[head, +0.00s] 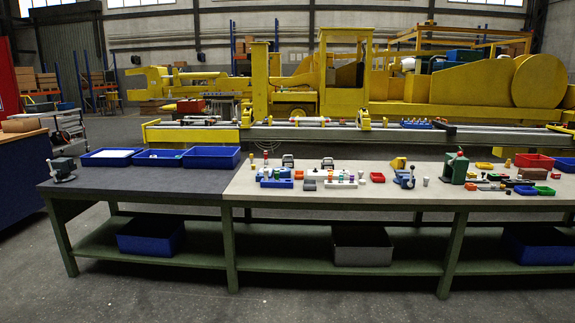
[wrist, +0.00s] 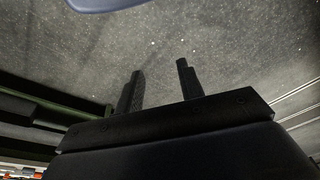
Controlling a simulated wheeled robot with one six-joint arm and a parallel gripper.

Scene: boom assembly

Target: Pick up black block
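A small dark grey to black block (head: 309,186) sits on the light part of the workbench near its front edge, in the head view. It is between a blue block holder on its left and a pale rack on its right. It is too small to make out in detail. My gripper (wrist: 159,69) shows only in the wrist view. Its two black fingers are apart with nothing between them, against the grey concrete floor. The block does not show clearly in the wrist view, and my gripper is well away from it.
The long workbench (head: 265,206) carries several small parts around the block. Blue bins (head: 211,157) stand on the bench's left part. Yellow machinery (head: 395,85) stands behind. The front floor is clear.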

